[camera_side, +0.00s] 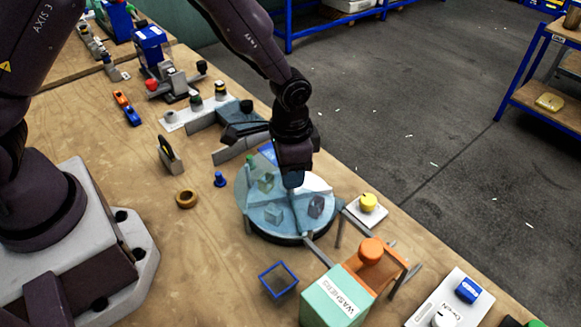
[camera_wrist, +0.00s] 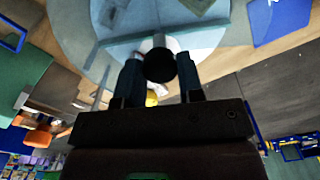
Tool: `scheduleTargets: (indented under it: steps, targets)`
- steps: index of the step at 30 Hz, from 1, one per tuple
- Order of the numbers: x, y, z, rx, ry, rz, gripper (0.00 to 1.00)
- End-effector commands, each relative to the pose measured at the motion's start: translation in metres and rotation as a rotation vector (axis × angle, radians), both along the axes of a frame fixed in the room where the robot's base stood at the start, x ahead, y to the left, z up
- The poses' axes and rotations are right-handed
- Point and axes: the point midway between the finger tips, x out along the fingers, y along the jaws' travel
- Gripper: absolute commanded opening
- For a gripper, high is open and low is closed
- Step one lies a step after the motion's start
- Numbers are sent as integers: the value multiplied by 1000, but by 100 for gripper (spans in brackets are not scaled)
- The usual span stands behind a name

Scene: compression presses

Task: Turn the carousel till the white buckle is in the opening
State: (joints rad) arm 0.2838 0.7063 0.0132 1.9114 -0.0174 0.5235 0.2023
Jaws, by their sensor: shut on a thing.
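The carousel (camera_side: 262,228) is a round turntable under a clear bluish cover, on the table right of centre in the side view. Its sectors hold a pale greenish block (camera_side: 266,183), another pale block (camera_side: 273,214) and a dark purplish piece (camera_side: 316,206). I cannot make out which piece, if any, is the white buckle. A paler sector shows at the far right, but I cannot tell whether it is the opening. My gripper (camera_side: 293,182) points down over the carousel's middle. In the wrist view its fingers are shut on a dark round knob (camera_wrist: 160,66).
A yellow knob on a white base (camera_side: 366,212) stands right of the carousel. A green washers box (camera_side: 335,298) and an orange press (camera_side: 371,250) stand in front.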

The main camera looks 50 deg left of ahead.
Motion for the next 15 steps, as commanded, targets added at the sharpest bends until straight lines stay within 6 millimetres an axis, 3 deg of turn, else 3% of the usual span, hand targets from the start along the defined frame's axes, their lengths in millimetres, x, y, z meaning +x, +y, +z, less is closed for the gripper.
scheduleTargets:
  steps: [15]
  targets:
    - [-1, 0, 1, 1, 2, 259, 0]
